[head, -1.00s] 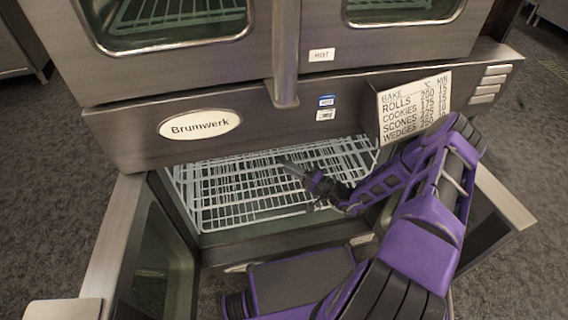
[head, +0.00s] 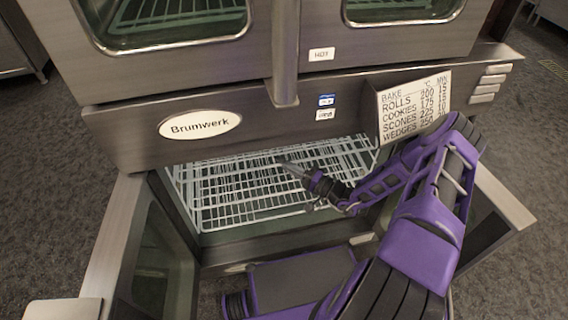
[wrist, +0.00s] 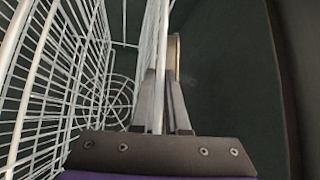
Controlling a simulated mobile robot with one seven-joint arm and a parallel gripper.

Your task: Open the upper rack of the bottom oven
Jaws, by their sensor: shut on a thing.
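The bottom oven stands open, with its left door (head: 155,255) and right door (head: 488,225) swung outward. White wire racks (head: 225,213) lie inside it, overlapping in the head view, so their levels are hard to separate. My gripper (head: 290,168) reaches into the opening over the racks from the right. In the wrist view, my gripper's two fingers (wrist: 162,100) are closed around a white wire of a rack (wrist: 157,45) seen nearly edge-on. Another wire grid (wrist: 50,90) spreads on the left of that view. The racks' back ends are hidden under the oven's front panel.
The upper oven (head: 180,65) is closed above, with a Brumwerk panel (head: 150,150) below it. A baking chart (head: 413,105) is fixed at the panel's right, close to my arm. In the wrist view, the dark oven wall (wrist: 225,80) lies right of the fingers. Grey floor surrounds the oven.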

